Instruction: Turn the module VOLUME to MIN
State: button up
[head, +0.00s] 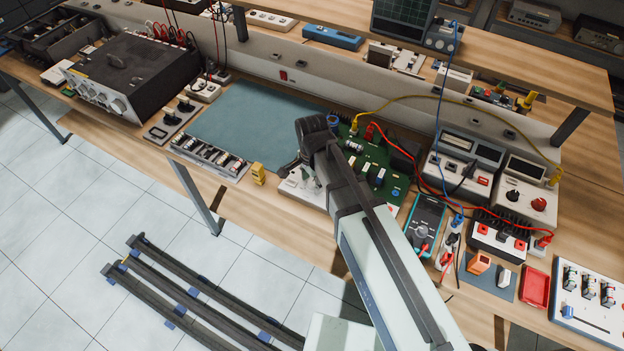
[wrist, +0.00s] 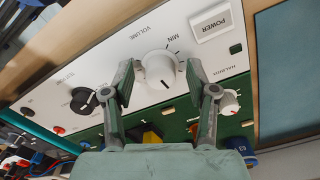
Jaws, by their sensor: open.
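The white module panel (wrist: 110,48) carries a round white VOLUME knob (wrist: 158,68), with the printed MIN mark beside it in the wrist view. A small dark mark shows on the knob's lower part, on the side away from the word MIN. My gripper (wrist: 161,84) is open, with one finger on each side of the knob and a visible gap to each. I cannot tell how far above the panel the fingertips are. In the head view the module (head: 289,185) is partly hidden under my gripper (head: 311,178).
On the same panel are a white POWER button (wrist: 214,22) and a black selector knob (wrist: 83,99). A green circuit board (head: 386,198) lies behind the module. A yellow block (head: 258,174) stands to its left, and a multimeter (head: 425,222) lies to the right.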

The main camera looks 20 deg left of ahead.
jog(key=shift+c, duration=0.4)
grip_shut()
jog(key=shift+f+n, duration=0.1)
jog(key=shift+n, duration=0.2)
